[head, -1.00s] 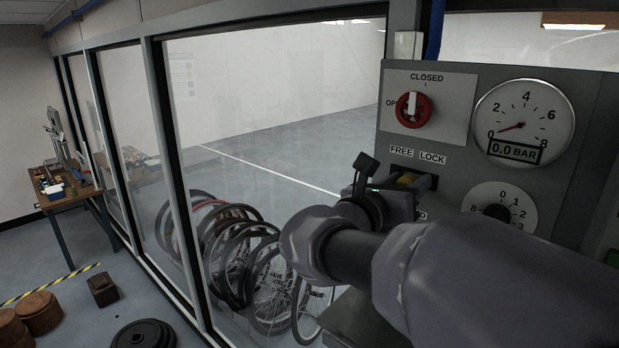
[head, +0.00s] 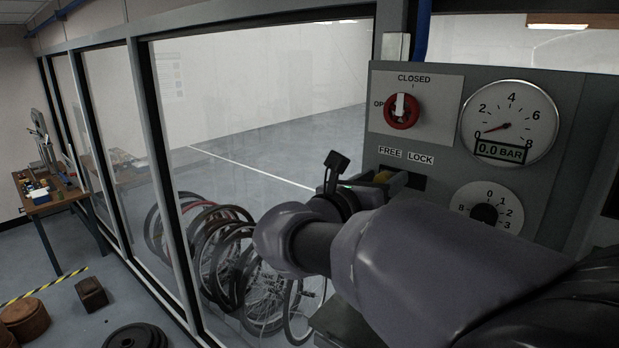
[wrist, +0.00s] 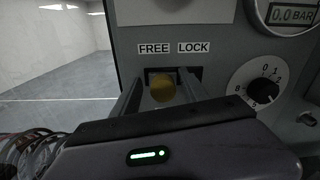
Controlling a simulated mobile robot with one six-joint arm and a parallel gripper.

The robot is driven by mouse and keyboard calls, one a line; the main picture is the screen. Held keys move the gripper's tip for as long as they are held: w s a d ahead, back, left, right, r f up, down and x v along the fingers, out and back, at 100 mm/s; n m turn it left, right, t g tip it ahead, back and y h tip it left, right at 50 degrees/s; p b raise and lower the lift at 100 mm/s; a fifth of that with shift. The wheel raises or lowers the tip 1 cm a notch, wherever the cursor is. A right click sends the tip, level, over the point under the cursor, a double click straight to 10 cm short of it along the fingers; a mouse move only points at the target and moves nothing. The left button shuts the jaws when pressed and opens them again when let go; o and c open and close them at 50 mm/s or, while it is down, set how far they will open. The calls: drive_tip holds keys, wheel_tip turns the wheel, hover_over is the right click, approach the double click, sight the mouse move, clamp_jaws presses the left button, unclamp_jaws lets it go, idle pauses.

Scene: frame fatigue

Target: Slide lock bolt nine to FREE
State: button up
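Lock bolt nine shows as a round brass knob (wrist: 162,88) in a dark slot on the grey panel, below the FREE and LOCK labels. It sits toward the FREE side, with dark empty slot to its right in the head view. My gripper (wrist: 161,86) has one finger on each side of the knob. The fingers stand apart, with a gap at the left and the right finger close to the knob; whether it touches is unclear. In the head view my gripper (head: 381,181) is at the slot, and my arm hides the panel's lower part.
Above the slot is a red rotary knob (head: 402,111) near CLOSED. To the right are a pressure gauge (head: 509,122) reading 0.0 BAR and a numbered dial (head: 487,213). A glass partition (head: 260,110) stands left of the panel, with several bicycle wheels (head: 225,250) beyond it.

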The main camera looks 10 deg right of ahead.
drive_tip(key=b+v, duration=0.2)
drive_tip(key=v, duration=1.5)
drive_tip(key=shift+s, duration=0.2)
drive_tip(key=shift+a, duration=0.15)
drive_tip(key=s+d+f+m+g+y, duration=0.3)
drive_tip(key=s+d+f+m+g, duration=0.2)
drive_tip(key=d+f+m, duration=0.3)
drive_tip(key=s+a+f+m+g+y, duration=0.1)
drive_tip(key=s+f+m+g+y, duration=0.1)
drive_tip(key=s+f+m+y, duration=0.6)
drive_tip(key=a+f+m+t+y, duration=0.4)
drive_tip(key=a+m, duration=0.5)
drive_tip(key=m, duration=0.6)
wheel_tip(320, 180, down, 39)
drive_tip(key=s+m+g+y+b, duration=0.1)
drive_tip(key=s+g+b, duration=0.1)
drive_tip(key=b, duration=3.5)
drive_tip(key=shift+s, duration=0.4)
